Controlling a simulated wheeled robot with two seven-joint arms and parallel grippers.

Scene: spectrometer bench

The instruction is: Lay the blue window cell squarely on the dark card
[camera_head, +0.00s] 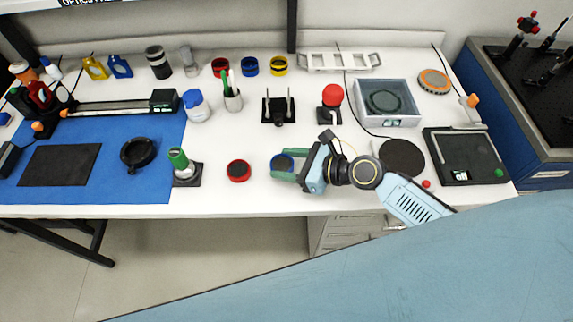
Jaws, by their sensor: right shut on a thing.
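The dark card (60,165) is a flat black rectangle on the blue mat at the left, well away from my right gripper. Its surface looks bare. My left gripper is not in view.
A red window cell (238,171), a green-capped bottle (180,161) on a dark square and a black ring (138,153) stand between gripper and card. Behind are a black rail (120,107) and a white-blue jar (196,105). The front bench edge is close.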

